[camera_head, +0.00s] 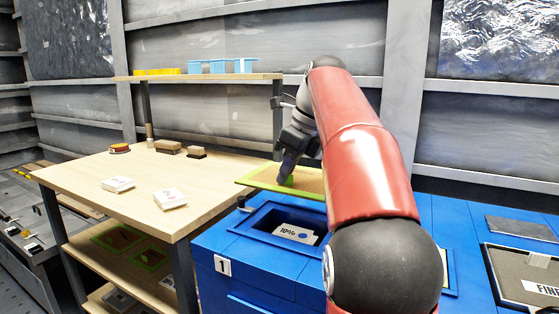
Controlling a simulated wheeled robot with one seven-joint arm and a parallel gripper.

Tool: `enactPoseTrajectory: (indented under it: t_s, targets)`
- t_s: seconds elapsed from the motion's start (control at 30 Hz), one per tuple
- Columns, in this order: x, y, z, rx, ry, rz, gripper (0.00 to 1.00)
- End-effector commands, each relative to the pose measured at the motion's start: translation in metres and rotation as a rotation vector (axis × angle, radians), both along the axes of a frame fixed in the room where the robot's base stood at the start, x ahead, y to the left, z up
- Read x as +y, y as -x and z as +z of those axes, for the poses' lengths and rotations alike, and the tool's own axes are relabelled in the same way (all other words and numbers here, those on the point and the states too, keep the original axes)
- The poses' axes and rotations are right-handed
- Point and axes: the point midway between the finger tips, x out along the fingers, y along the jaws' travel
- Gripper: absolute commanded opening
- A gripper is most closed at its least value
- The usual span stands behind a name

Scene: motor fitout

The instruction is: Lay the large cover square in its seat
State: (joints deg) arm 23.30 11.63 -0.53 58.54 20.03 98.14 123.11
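The large cover looks to be the flat tan panel with a lime-green rim (258,183), beyond the blue opening and partly hidden by my arm. My gripper (285,181) points down onto the panel. Its fingers look close together there, apparently shut on a grip that they hide. The panel appears to be held just above the blue top. The seat looks to be the recessed opening with a raised blue frame (252,224), marked "1" on the front. A white "10%" labelled item (297,233) lies inside. My arm hides the opening's right side.
A wooden table (95,172) at left holds two white boxes (118,184) (170,198) and several brushes or blocks (167,147). A raised shelf (195,78) carries yellow and blue bins. More blue top lies right, with a framed grey panel (510,280).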

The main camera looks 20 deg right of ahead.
Motion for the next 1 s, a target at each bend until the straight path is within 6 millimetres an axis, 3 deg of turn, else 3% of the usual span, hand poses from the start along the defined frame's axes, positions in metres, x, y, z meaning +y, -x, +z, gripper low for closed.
enactPoseTrajectory:
  t_s: [0.5, 1.0]
  targets:
    - [0.000, 0.000, -0.045, -0.001, 0.001, 0.000, 0.00]
    - [0.000, 0.000, -0.050, -0.001, 0.001, 0.001, 0.00]
